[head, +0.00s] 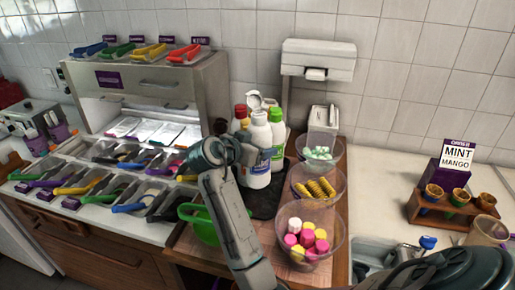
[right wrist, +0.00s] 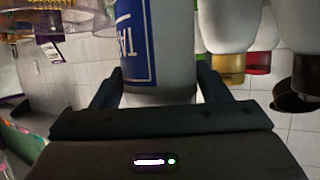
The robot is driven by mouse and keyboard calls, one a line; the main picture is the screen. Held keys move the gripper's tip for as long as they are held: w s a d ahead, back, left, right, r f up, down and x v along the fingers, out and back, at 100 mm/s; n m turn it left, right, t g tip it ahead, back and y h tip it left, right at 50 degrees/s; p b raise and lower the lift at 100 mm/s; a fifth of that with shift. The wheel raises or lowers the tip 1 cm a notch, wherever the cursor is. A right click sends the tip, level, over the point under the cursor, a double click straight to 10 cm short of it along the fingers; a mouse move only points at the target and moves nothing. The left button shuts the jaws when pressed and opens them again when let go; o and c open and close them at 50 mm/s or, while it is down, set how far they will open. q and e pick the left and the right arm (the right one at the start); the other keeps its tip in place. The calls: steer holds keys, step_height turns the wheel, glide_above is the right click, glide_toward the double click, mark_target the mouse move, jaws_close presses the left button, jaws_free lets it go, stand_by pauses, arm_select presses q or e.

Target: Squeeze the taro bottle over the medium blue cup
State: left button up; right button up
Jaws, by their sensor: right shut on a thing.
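The taro bottle (head: 259,135) is white with a blue label and stands upright among other bottles on a dark mat. In the right wrist view the bottle (right wrist: 175,40) shows a blue label with the letters "TA". My right gripper (head: 243,155) is shut around the bottle, and in the right wrist view its two fingers (right wrist: 158,88) press on both sides of it. I cannot make out a medium blue cup for certain; a blue-based cone (head: 430,196) sits in the wooden holder at the right. My left gripper is not in view.
Glass bowls of pink and yellow sweets (head: 337,245), yellow pieces (head: 340,185) and mint pieces (head: 332,147) stand just right of the bottles. A green bowl (head: 200,228) is at the left.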

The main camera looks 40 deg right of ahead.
mark_target(253, 125)
steer(key=shift+r+p, duration=2.15)
steer(key=shift+r, duration=1.35)
steer(key=shift+f, duration=0.15)
